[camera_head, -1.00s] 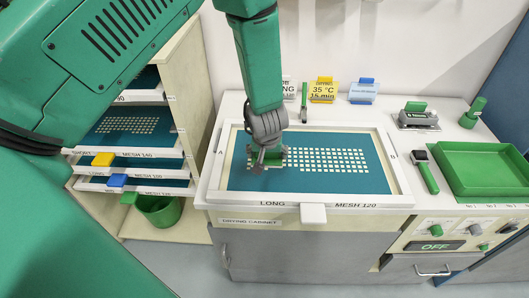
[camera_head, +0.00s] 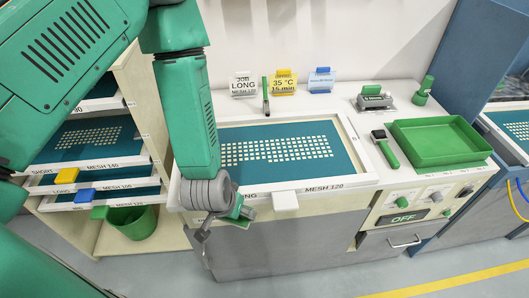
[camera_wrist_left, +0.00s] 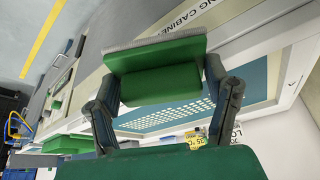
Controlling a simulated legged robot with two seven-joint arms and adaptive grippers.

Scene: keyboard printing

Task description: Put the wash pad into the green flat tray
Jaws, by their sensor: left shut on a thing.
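The wash pad is a green block with a grey strip along one edge; it fills the middle of the left wrist view (camera_wrist_left: 155,82). My left gripper (camera_head: 236,212) is shut on it, with one dark finger on each side of the block. In the head view the pad (camera_head: 243,208) shows partly, at the front edge of the framed screen and left of its white handle. The green flat tray (camera_head: 440,152) sits empty on the counter at the right, well apart from my gripper. My right gripper is not in view.
The framed mesh screen (camera_head: 340,165) lies on the counter. A green-handled tool (camera_head: 386,149) lies between it and the tray. A grey device (camera_head: 374,99) and a green bottle (camera_head: 422,91) stand behind. Sign cards line the back. A screen rack (camera_head: 145,95) and green bin (camera_head: 133,222) are left.

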